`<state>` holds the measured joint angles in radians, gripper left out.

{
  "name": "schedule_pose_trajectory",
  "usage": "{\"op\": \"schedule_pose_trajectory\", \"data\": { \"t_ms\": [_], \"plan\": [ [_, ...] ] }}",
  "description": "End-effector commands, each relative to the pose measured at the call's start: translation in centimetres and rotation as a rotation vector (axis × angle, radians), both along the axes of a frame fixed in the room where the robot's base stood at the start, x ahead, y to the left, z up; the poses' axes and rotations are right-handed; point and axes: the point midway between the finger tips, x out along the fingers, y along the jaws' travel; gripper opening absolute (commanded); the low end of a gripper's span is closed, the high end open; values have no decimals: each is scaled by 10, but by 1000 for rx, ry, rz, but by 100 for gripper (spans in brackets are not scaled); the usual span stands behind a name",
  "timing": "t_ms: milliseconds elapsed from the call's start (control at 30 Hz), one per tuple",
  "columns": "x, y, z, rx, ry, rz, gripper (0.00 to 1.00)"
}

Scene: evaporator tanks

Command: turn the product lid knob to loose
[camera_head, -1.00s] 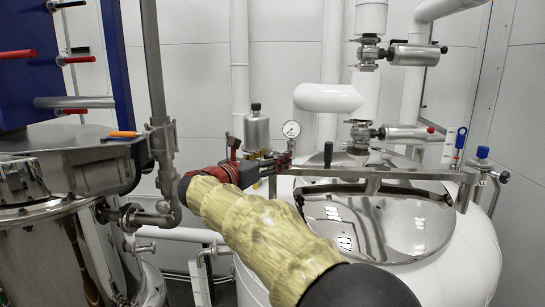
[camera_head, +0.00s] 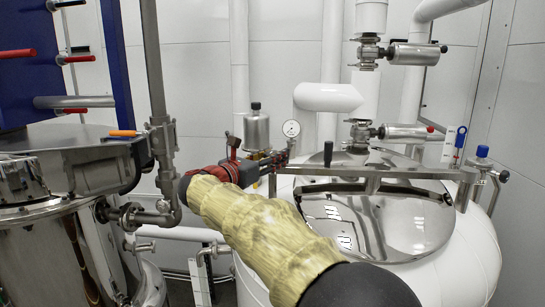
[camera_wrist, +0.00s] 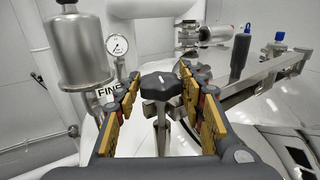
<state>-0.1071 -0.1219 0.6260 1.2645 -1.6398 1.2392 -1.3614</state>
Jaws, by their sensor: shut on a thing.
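The product lid knob (camera_wrist: 162,86) is a black lobed star knob on a metal stem, seen in the wrist view between the fingers of my gripper (camera_wrist: 161,80). The yellow-and-grey fingers are shut on it from left and right. In the head view my gripper (camera_head: 277,164) is at the left end of the metal lid bar (camera_head: 405,173), and the knob is hidden there. The bar crosses above the shiny domed product lid (camera_head: 385,222), which lies closed on the white tank (camera_head: 470,255).
A black upright handle (camera_head: 328,153) stands on the lid bar. A metal canister (camera_head: 256,130) and a round gauge (camera_head: 291,128) are close behind my gripper. Valves and white pipes rise behind the lid. A steel tank (camera_head: 50,250) stands at the left.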

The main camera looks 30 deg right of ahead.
Motion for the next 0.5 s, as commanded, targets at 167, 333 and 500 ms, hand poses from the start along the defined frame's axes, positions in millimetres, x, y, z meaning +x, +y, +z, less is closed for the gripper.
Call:
{"op": "schedule_pose_trajectory", "data": {
  "t_ms": [167, 333, 500],
  "plan": [
    [0, 0, 0, 0, 0, 8, 14],
    [-1, 0, 0, 1, -2, 51, 14],
    [-2, -1, -1, 0, -4, 146, 14]
  ]
}}
